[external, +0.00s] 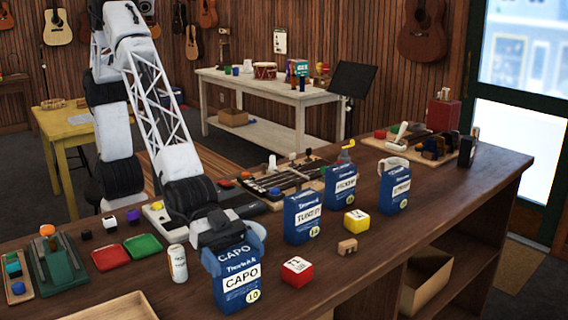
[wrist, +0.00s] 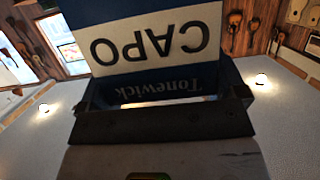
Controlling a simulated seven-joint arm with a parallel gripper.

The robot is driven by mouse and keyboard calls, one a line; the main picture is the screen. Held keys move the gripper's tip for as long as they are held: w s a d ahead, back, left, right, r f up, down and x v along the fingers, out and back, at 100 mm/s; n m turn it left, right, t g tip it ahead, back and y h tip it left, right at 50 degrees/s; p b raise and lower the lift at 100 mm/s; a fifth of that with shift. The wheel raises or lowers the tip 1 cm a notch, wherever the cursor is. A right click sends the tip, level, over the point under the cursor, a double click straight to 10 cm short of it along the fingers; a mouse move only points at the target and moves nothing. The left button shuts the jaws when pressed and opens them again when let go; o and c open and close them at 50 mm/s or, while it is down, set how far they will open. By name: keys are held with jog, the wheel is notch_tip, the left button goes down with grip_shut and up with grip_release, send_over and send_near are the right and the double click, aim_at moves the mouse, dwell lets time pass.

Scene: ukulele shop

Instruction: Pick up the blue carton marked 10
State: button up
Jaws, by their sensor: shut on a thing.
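The blue carton marked 10 (external: 238,288) reads "CAPO" and stands upright near the front edge of the dark wooden counter. My gripper (external: 232,246) is shut on its upper part from above. In the wrist view, the carton's blue and white face with "CAPO" (wrist: 155,42) fills the upper middle, close to the gripper (wrist: 160,98). I cannot tell for sure whether its base touches the counter.
A white can (external: 177,263) stands just left of the carton, and a red cube (external: 297,270) lies to its right. Blue cartons (external: 303,218), (external: 341,187), (external: 394,192) stand further right. A yellow cube (external: 356,222) and small wooden block (external: 347,246) lie between.

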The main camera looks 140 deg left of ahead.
jog(key=shift+r, duration=5.05)
